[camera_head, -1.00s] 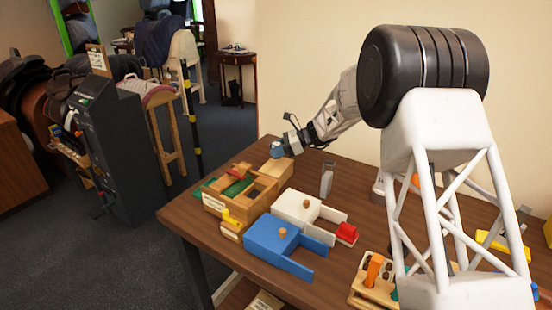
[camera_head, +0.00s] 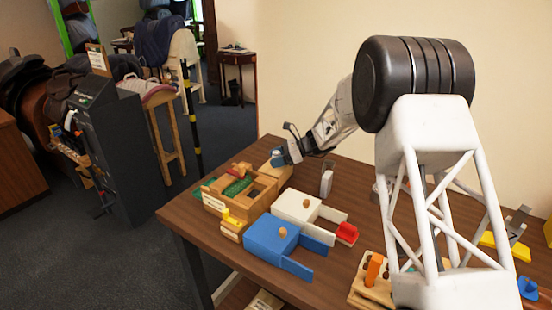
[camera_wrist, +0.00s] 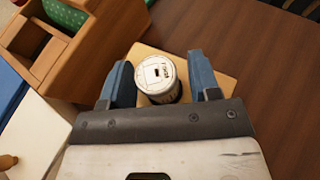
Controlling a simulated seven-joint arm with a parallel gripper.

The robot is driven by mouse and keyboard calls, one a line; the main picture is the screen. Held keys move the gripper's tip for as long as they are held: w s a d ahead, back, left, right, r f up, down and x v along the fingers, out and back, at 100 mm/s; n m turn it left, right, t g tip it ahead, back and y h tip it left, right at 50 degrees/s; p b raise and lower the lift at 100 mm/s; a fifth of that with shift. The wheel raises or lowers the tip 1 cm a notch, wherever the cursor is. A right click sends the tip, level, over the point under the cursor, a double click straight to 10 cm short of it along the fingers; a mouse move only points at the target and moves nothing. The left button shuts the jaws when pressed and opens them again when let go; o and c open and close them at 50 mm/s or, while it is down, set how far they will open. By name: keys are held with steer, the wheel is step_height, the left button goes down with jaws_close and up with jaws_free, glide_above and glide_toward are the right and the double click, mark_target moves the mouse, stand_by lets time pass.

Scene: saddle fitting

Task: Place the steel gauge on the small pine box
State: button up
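The steel gauge appears to be the short round cylinder (camera_wrist: 158,76) with a pale, marked top in the wrist view. It stands upright over the small pine box (camera_wrist: 222,82), seemingly resting on it. My gripper (camera_wrist: 160,62) has its two blue fingers on either side of the cylinder, with narrow gaps showing, so it looks open. In the head view my gripper (camera_head: 279,158) is low over the small pine box (camera_head: 277,171) at the table's far edge. The fingers largely hide the cylinder there.
A wooden compartment tray (camera_head: 213,203) with green inside stands just in front of the pine box.

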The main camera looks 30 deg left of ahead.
steer(key=shift+r, duration=0.2)
steer(key=v, duration=1.2)
stand_by(0.9)
steer(key=s+d+r+n+t+h, duration=0.2)
steer(key=s+d+r, duration=0.4)
steer(key=d, duration=0.6)
steer(key=s+d+r+n+t+h, duration=0.15)
steer(key=s+d+r, duration=0.4)
steer(key=d, duration=0.65)
steer(key=s+d+r+n+t+h, duration=0.2)
steer(key=s+d+r, duration=0.4)
steer(key=d, duration=0.5)
steer(key=s+d+f+n+t+h, duration=0.2)
steer(key=s+d, duration=1)
steer(key=s, duration=0.3)
steer(key=s+d+f+n+t+h, duration=0.2)
steer(key=s+d+n+t+h, duration=0.1)
steer(key=s+d, duration=1)
steer(key=s, duration=0.3)
steer(key=shift+d+f+h, duration=0.25)
steer(key=shift+f+h, duration=0.05)
steer(key=shift+h, duration=0.05)
